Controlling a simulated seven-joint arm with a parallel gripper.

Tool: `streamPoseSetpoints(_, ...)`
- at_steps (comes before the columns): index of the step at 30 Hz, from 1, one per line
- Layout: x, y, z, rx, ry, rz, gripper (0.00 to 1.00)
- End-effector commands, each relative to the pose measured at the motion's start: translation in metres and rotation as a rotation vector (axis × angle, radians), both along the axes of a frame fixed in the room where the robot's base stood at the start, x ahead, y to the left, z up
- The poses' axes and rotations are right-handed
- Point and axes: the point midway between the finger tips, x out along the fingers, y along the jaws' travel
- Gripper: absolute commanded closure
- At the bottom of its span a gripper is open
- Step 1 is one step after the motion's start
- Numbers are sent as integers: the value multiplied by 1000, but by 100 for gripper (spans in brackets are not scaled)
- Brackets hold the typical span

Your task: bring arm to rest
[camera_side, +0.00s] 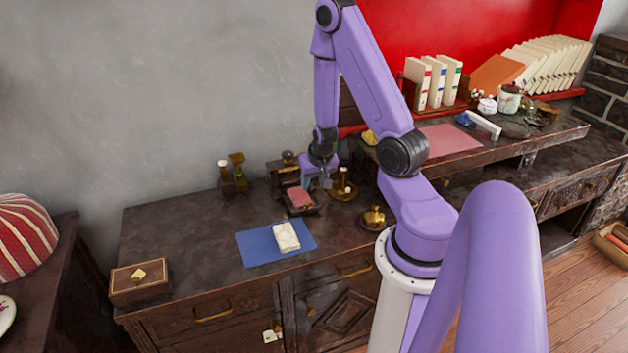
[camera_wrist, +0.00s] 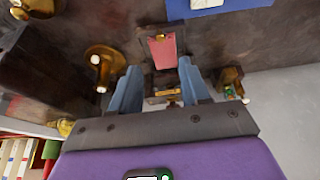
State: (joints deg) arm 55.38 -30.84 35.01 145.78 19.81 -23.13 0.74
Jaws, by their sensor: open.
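My gripper (camera_side: 318,182) is open above the back part of the dark wooden cabinet top (camera_side: 180,225). In the wrist view the two blue-grey fingers of my gripper (camera_wrist: 154,88) stand apart. A small dark box with a pink top (camera_wrist: 162,50) shows ahead of the gap between them. The same pink-topped box (camera_side: 300,198) sits just below and left of my gripper in the side view. I see nothing held between the fingers. No teapot is clearly seen on this cabinet.
A brass bell-like piece (camera_side: 374,217) stands by my base. A blue mat (camera_side: 255,245) bears a white block (camera_side: 286,236). A wooden box (camera_side: 138,283) is front left. A raised shelf (camera_side: 520,140) holds books.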

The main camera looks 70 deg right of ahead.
Motion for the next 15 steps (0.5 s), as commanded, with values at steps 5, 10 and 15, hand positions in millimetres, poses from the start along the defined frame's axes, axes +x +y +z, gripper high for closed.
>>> streamPoseSetpoints(5, 6, 10, 4, 8, -1, 41, 54)
streamPoseSetpoints(10, 29, 65, 24, 55, 10, 250, 54)
streamPoseSetpoints(15, 34, 145, 52, 109, 56, 554, 54)
